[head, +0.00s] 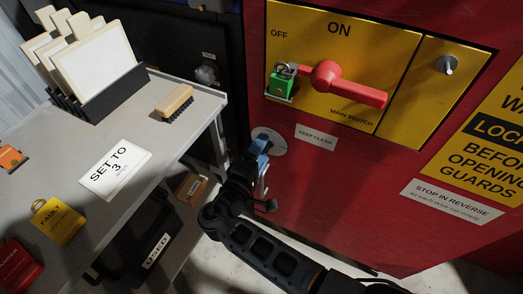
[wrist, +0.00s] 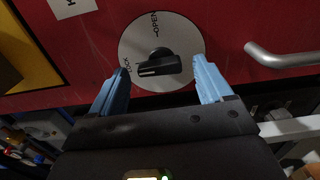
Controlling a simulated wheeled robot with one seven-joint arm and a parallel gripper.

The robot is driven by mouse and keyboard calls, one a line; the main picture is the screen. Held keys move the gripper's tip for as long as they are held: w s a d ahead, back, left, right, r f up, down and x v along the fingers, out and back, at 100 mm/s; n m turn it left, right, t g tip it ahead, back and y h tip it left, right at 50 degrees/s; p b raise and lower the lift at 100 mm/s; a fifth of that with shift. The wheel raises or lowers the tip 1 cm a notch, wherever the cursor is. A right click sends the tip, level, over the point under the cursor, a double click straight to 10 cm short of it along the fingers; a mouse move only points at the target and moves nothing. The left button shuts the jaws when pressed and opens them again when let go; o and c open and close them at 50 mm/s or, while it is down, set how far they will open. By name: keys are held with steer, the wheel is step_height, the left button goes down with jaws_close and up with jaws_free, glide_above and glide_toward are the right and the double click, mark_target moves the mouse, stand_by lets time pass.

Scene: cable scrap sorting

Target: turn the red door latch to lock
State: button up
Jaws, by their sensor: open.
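The door latch is a black knob (wrist: 158,64) on a round grey plate (wrist: 188,36) set in the red door (wrist: 237,22). The plate reads OPEN at its top and LOCK at its left. A white line on the knob's left end points left, toward the word LOCK. In the head view the plate (head: 276,147) shows in part; my gripper hides the knob. My gripper (wrist: 160,76) is open, with one blue finger on each side of the knob and gaps between. It also shows from the side in the head view (head: 262,150).
A bar handle (wrist: 285,57) sticks out right of the plate. Above are the red main switch lever (head: 345,86) and a green padlock (head: 280,84). A grey table (head: 165,130) with a brush (head: 175,101) and cards stands at left.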

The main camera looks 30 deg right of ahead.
steer(key=v, duration=0.7)
steer(key=shift+s, duration=0.1)
steer(key=s+d+f+n+g+y+p, duration=0.1)
steer(key=s+d+f+g+y+p, duration=0.15)
steer(key=s+f+y, duration=0.55)
steer(key=s+f+m+y, duration=0.1)
steer(key=s+f+y, duration=0.15)
steer(key=s, duration=1.15)
steer(key=s+r+m+t+y+p, duration=0.2)
steer(key=s+r+m+y+p, duration=0.15)
steer(key=s+r, duration=0.65)
steer(key=s+d+r+m+t, duration=0.2)
steer(key=r, duration=1)
steer(key=s+d+r+m+t+p, duration=0.1)
steer(key=s+d+r+m+t, duration=0.1)
steer(key=r, duration=1)
steer(key=shift+t+y, duration=0.3)
steer(key=shift+t, duration=0.05)
steer(key=shift+d, duration=0.1)
